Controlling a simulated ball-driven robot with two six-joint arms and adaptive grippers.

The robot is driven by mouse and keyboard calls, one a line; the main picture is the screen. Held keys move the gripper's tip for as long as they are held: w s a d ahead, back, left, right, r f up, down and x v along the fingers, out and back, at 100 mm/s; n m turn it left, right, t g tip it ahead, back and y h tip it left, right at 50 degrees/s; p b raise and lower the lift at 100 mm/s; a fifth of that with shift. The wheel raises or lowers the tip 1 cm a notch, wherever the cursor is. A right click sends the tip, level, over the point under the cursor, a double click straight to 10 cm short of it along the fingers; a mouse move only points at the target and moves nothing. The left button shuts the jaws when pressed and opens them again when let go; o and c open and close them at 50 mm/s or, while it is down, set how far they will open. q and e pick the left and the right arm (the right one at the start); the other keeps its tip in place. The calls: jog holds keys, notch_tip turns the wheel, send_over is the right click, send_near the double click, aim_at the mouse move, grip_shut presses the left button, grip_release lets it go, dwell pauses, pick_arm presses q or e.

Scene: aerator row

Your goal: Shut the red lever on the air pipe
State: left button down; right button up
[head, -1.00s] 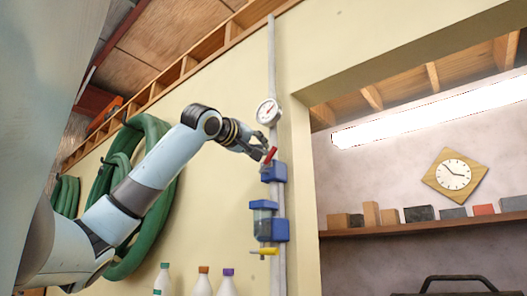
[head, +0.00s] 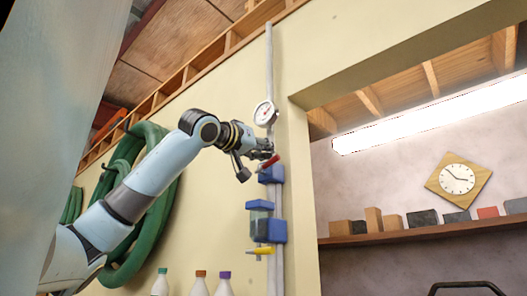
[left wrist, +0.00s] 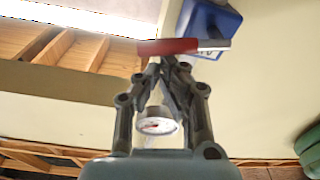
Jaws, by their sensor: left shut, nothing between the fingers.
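The red lever (head: 271,163) sits at the top of a blue valve body (head: 271,175) on the grey vertical air pipe (head: 270,70). It slants up to the right in the head view. My left gripper (head: 269,153) is shut and empty, its fingertips right at the lever. In the left wrist view the red lever (left wrist: 168,46) lies across the picture just beyond my shut fingertips (left wrist: 168,66), beside the blue valve body (left wrist: 212,28). I cannot tell for sure whether the fingers touch the lever. My right gripper is not in view.
A round gauge (head: 265,113) is on the pipe above the lever. Below are a blue-and-clear filter unit (head: 262,225) and a yellow handle (head: 261,250). A green hose (head: 150,245) hangs on the wall at left. Bottles (head: 200,286) stand below; a shelf (head: 430,229) is at right.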

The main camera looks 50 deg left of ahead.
pick_arm(q)
jog(key=shift+w+d+f+m, duration=0.1)
jog(key=shift+d+f+m, duration=0.3)
jog(key=shift+m, duration=0.2)
jog(key=shift+f+b, duration=0.15)
jog(key=shift+b, duration=0.15)
